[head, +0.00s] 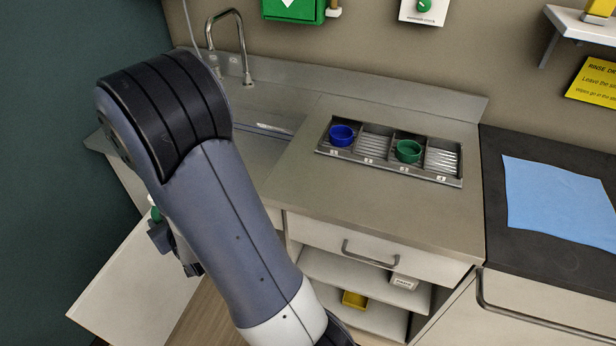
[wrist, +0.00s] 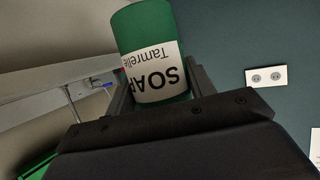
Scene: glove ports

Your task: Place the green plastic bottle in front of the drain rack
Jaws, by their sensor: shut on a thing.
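The green plastic bottle (wrist: 146,28) has a white label reading SOAP and stands between the two fingers in the wrist view. My gripper (wrist: 160,90) is shut on it. In the head view my gripper (head: 168,238) is at the left, mostly hidden behind my arm, and only a small green and white bit of the bottle (head: 154,211) shows beside it. The drain rack (head: 375,171) lies on the counter right of the sink, with numbered compartments. A blue cup (head: 342,135) is in the leftmost compartment and a green cup (head: 408,151) in the third.
The counter in front of the rack (head: 370,205) is bare. The sink and tap (head: 230,50) are at the back left, partly behind my arm. A blue cloth (head: 560,200) lies on the dark worktop at right. An open white door (head: 130,285) juts out at lower left.

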